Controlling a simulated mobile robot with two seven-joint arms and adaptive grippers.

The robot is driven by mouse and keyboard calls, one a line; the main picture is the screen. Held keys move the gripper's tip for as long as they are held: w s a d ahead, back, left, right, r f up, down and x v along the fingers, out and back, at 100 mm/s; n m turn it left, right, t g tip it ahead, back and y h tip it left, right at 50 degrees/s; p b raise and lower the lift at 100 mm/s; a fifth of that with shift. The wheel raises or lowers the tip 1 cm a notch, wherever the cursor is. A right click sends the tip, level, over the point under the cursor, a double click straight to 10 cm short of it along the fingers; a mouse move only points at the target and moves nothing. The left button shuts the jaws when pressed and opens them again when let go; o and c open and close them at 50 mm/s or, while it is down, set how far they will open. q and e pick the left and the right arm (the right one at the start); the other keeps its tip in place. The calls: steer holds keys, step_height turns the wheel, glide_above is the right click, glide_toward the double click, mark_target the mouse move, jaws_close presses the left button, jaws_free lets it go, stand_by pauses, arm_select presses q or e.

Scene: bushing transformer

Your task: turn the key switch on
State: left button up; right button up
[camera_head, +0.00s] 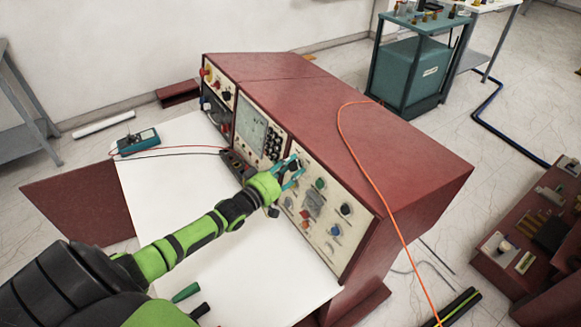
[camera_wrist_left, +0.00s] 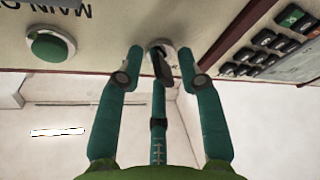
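The key switch is a dark key-like knob in a round silver collar on the cream panel; it shows in the left wrist view (camera_wrist_left: 162,65). In the head view it is hard to pick out beside the fingertips. My left gripper (camera_head: 294,174) reaches the panel of the red console. Its teal fingers also show in the left wrist view (camera_wrist_left: 160,66), apart, one on each side of the knob. I cannot tell whether they touch it. A green button (camera_wrist_left: 50,46) sits left of the knob in that view. My right gripper is not in view.
An orange cable (camera_head: 358,160) runs over the console top. A teal meter (camera_head: 138,141) with leads lies at the back left. A keypad (camera_wrist_left: 275,45) is right of the knob.

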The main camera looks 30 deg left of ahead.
arm_select(q)
jaws_close()
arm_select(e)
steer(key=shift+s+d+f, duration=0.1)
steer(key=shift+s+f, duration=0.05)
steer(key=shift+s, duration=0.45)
